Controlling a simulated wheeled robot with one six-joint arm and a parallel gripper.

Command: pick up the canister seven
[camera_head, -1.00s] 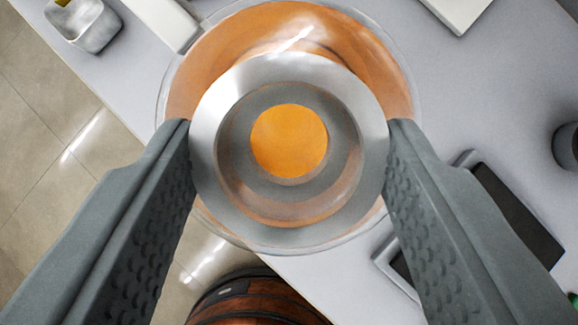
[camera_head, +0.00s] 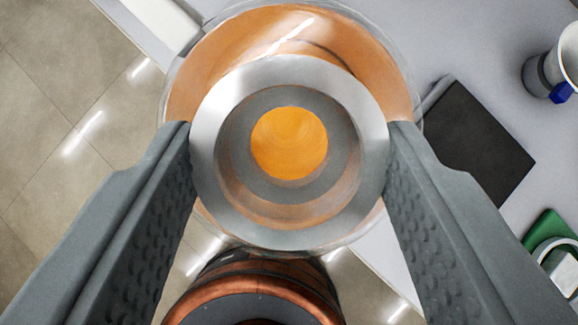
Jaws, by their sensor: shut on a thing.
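A canister (camera_head: 215,55) with a clear outer wall, orange inside and a silver ring-shaped top fills the middle of the view. I see it from above, and no number shows on it. My gripper (camera_head: 289,155) has one grey finger on each side of the silver ring. Both fingertips touch the ring's sides, and the gripper is shut on the canister. The canister hides what is directly below it.
A grey-white table (camera_head: 410,45) lies below, with its edge running diagonally. A dark flat pad (camera_head: 474,142), a metal cup (camera_head: 545,75) and a green object (camera_head: 550,235) are at the right. A copper-coloured round vessel (camera_head: 250,292) is at the bottom. Tiled floor (camera_head: 60,110) shows at the left.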

